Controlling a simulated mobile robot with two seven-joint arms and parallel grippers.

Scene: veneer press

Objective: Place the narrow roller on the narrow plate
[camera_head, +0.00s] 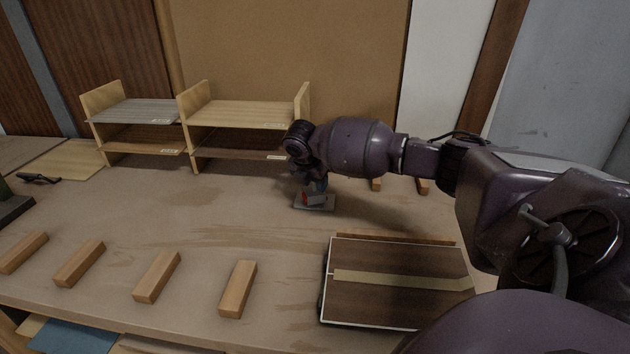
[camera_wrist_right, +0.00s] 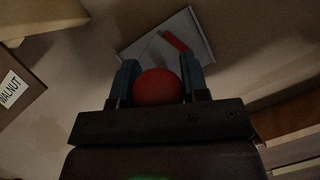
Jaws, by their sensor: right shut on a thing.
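My right gripper (camera_head: 316,185) is above a small grey plate (camera_head: 300,206) on the bench, in the middle of the head view. In the right wrist view it (camera_wrist_right: 158,85) is shut on a round red part (camera_wrist_right: 158,88), which I take to be the roller's. A red piece (camera_head: 314,199) shows under the fingers in the head view. In the wrist view the plate (camera_wrist_right: 140,48) lies beyond the fingertips with a red strip (camera_wrist_right: 174,40) on it. I cannot tell whether the roller touches the plate. My left gripper is not in view.
A veneer-topped panel (camera_head: 400,300) with a light strip lies at front right. Several wooden blocks (camera_head: 238,290) line the front edge. Wooden shelves (camera_head: 240,115) with labelled sheets stand at the back left. The bench between blocks and shelves is clear.

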